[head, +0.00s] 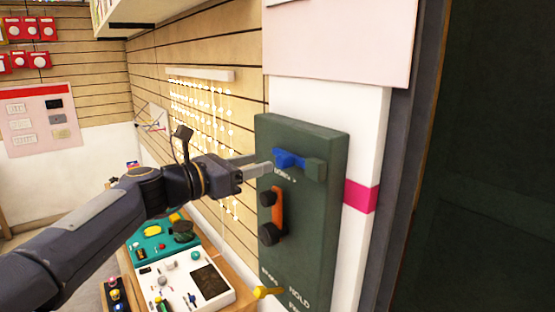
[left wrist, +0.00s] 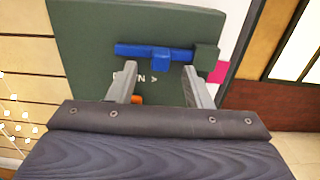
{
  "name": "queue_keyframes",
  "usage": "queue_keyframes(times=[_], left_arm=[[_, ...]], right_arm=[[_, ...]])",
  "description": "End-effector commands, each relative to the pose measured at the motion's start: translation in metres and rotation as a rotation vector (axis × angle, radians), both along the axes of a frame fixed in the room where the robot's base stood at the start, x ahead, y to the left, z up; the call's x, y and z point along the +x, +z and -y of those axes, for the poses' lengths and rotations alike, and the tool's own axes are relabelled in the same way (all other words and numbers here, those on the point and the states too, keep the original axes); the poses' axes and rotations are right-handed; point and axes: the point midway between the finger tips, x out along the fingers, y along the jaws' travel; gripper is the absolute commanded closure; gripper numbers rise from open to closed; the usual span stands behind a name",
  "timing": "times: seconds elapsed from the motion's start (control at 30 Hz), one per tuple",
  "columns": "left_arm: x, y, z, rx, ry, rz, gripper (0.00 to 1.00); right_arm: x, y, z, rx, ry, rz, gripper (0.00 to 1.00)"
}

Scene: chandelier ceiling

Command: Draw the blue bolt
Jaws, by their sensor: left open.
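The blue bolt (head: 289,159) lies level near the top of a dark green panel (head: 305,225) mounted on the wall. Its right end meets a green block (head: 315,169) on the panel. In the left wrist view the bolt (left wrist: 135,49) is a long blue bar with a raised blue knob (left wrist: 160,60), its right end at the green block (left wrist: 206,58). My left gripper (head: 262,167) is open in front of the panel, just left of the knob in the head view. In the left wrist view its fingers (left wrist: 159,84) are spread apart below the bolt, with the knob between them and nothing held.
Below the bolt are an orange part with black knobs (head: 277,212) and a yellow handle (head: 268,292). A table with a white board (head: 185,284) and a teal board (head: 150,245) stands at lower left. A dark door (head: 490,160) is at right.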

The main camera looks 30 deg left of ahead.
Motion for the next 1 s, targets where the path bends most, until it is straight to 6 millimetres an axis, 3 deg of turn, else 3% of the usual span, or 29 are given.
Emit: queue_keyframes(times=[0.33, 0.73, 1.0], left_arm=[[0.049, 0.000, 0.022, 0.005, -0.004, -0.001, 0.55], [0.057, 0.000, 0.025, 0.006, -0.002, 0.000, 0.55], [0.057, 0.000, 0.025, 0.007, -0.002, 0.000, 0.90]], right_arm=[[0.000, 0.009, 0.000, 0.000, 0.000, 0.001, 0.55], [0.000, 0.010, 0.000, 0.000, 0.000, 0.000, 0.55], [0.000, 0.010, 0.000, 0.000, 0.000, 0.000, 0.55]])
